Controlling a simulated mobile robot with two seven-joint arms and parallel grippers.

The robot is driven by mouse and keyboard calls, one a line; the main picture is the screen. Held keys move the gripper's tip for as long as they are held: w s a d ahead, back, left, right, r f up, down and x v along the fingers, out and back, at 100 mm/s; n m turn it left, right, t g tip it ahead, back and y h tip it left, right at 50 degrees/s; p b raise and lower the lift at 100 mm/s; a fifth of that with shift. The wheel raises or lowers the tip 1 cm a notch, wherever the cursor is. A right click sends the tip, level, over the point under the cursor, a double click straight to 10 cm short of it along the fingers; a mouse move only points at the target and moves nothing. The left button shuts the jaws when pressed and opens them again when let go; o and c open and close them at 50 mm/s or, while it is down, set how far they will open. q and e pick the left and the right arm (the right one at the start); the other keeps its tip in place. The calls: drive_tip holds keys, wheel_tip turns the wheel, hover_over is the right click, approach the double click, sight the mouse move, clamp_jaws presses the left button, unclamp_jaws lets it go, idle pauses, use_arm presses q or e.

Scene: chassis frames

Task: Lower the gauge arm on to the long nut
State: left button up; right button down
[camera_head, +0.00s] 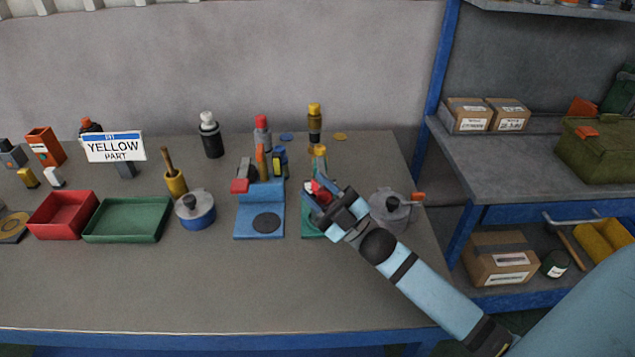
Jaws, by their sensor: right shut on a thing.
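My right gripper (320,199) reaches in from the lower right and is shut on a small red part (317,187), which seems to belong to the green-based fixture (306,228). My gripper and arm hide most of this fixture, so its arm's height is unclear. To its left stands a blue-based fixture (244,226) with a dark disc on its plate and a red end (240,185) on its upper part. I cannot make out the long nut, or tell which part is the gauge arm. My left gripper is not in view.
A grey lidded pot (391,211) stands close to the right of my gripper. A blue lidded pot (197,216), a green tray (124,232) and a red tray (62,204) stand to the left. Bottles line the back. The table front is clear.

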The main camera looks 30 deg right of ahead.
drive_tip(key=shift+s+a+f, duration=0.15)
drive_tip(key=shift+s+f, duration=0.05)
drive_tip(key=shift+f, duration=0.5)
drive_tip(key=c, duration=0.8)
unclamp_jaws()
drive_tip(key=shift+a+r, duration=0.1)
